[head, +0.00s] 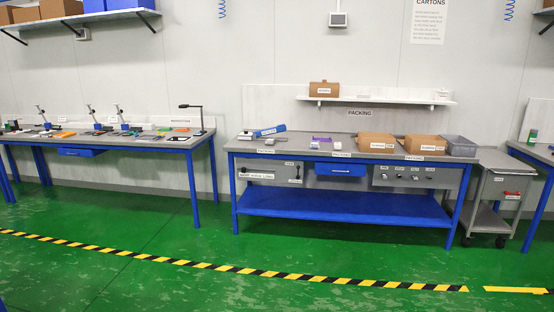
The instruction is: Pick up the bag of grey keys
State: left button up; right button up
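I cannot make out a bag of grey keys for certain at this distance. On the packing bench (300,158), small items lie on the left half of the grey top, among them a blue item (270,131) and a purple item (321,140). They are too small to identify further. Two cardboard boxes stand on its right half, one in the middle (377,142) and one further right (425,145). Neither of my grippers shows in the head view.
A workbench (100,142) with stands and small parts is at the left. A grey bin (459,146) is at the packing bench's right end, beside a grey trolley (497,190). The green floor (200,240) in front is clear, crossed by a yellow-black line (250,271).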

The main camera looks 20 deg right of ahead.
aim_at(271, 141)
jog(key=i+j+u, duration=0.1)
jog(key=j, duration=0.35)
jog(key=i+j+u, duration=0.1)
jog(key=j, duration=0.3)
jog(key=i+j+u, duration=0.1)
jog(key=j, duration=0.3)
jog(key=i+j+u, duration=0.15)
jog(key=j, duration=0.25)
jog(key=i+z, duration=0.35)
jog(key=i, duration=0.15)
jog(key=i+j+z, duration=0.3)
jog(key=i, duration=0.15)
jog(key=i+j+z, duration=0.35)
jog(key=i, duration=0.15)
jog(key=i+l+z, duration=0.1)
jog(key=i+z, duration=0.2)
jog(key=i, duration=0.65)
jog(key=i+j+z, duration=0.1)
jog(key=i+z, duration=0.2)
jog(key=i, duration=0.65)
jog(key=i+l+z, duration=0.2)
jog(key=i+z, duration=0.6)
jog(key=i, duration=0.15)
jog(key=i+z, duration=0.35)
jog(key=i, duration=0.15)
jog(key=i+l+z, duration=0.15)
jog(key=i, duration=0.2)
jog(key=u, duration=1.7)
